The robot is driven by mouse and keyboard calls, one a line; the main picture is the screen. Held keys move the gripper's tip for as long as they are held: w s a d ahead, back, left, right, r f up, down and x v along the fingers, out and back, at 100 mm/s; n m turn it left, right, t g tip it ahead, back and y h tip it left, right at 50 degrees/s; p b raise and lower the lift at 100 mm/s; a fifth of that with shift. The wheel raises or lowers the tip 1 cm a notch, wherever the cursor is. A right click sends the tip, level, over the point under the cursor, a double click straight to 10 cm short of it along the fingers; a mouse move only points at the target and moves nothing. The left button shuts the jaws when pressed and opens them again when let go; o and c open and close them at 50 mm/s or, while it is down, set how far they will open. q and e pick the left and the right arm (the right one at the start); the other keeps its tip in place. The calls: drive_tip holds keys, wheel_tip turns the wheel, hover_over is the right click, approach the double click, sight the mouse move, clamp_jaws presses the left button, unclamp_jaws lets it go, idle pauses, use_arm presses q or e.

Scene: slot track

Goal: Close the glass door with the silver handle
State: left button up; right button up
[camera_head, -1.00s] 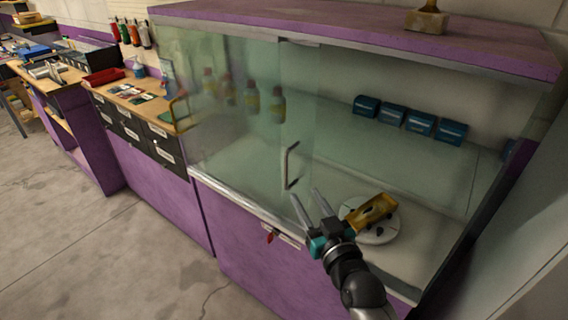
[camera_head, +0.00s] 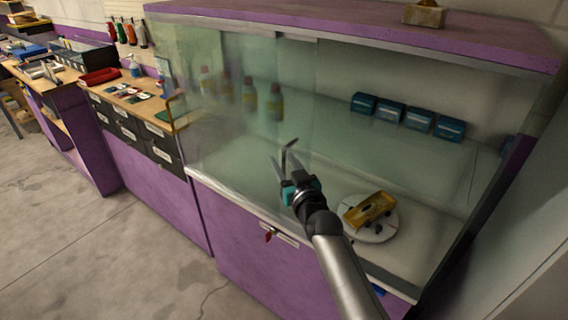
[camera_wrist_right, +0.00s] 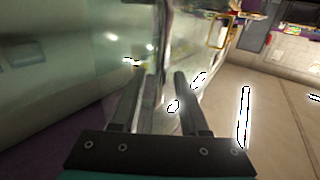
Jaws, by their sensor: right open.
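The glass door (camera_head: 235,110) is a greenish sliding pane covering the left part of the purple display case. The right part of the case front is open. The silver handle (camera_head: 291,147) is an upright bar near the pane's right side, partly hidden by my right gripper. My right gripper (camera_head: 281,159) is open, with its fingertips at the handle. In the right wrist view my gripper (camera_wrist_right: 158,75) has its two fingers apart in front of the glass. A grey bar shows between them; I cannot tell whether they touch it. My left gripper is out of view.
Inside the case are several teal boxes (camera_head: 419,120), bottles (camera_head: 275,102) behind the glass, and a white round stand (camera_head: 387,222) with a yellow object (camera_head: 369,209). A red-tagged key (camera_head: 269,236) hangs below the metal rail. Open floor (camera_head: 80,250) lies at left.

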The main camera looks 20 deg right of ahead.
drive_tip(key=shift+w, duration=0.1)
clamp_jaws()
idle(0.4)
idle(1.1)
